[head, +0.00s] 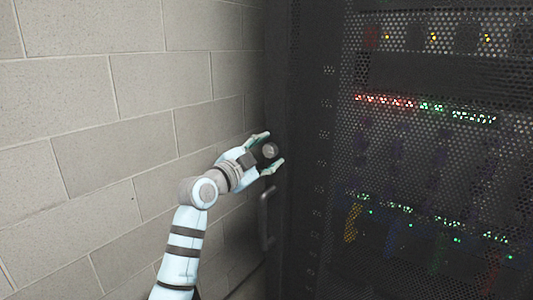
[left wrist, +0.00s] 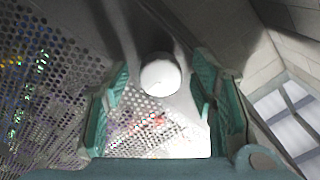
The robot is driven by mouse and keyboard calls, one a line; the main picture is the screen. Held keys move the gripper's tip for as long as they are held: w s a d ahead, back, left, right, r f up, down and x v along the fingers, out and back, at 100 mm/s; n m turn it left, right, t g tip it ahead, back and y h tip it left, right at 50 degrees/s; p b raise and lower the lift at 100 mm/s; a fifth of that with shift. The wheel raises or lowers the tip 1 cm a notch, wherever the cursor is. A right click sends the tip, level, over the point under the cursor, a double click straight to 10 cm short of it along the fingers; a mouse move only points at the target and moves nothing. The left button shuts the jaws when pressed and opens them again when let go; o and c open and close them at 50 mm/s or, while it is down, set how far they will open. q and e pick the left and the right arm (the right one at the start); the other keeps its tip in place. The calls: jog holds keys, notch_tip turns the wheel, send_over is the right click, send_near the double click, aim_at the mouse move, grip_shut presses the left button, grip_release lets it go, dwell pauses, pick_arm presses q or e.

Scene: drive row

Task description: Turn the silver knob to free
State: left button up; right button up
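The silver knob (head: 270,151) is a small round knob on the dark frame at the left edge of the perforated rack door. In the left wrist view the knob (left wrist: 160,75) shows as a bright round face on a short body, between my fingers. My left gripper (head: 275,148) is open around the knob, one finger above it and one below in the head view. In the left wrist view my left gripper (left wrist: 160,92) shows a gap on both sides of the knob; I see no contact. My right gripper is in neither view.
A vertical dark handle (head: 267,218) is on the frame just below the knob. The perforated door (head: 440,170) fills the right, with coloured lights behind it. A grey block wall (head: 110,100) stands close on the left.

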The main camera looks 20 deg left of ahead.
pick_arm(q)
jog(key=v, duration=1.2)
jog(key=shift+f, duration=0.1)
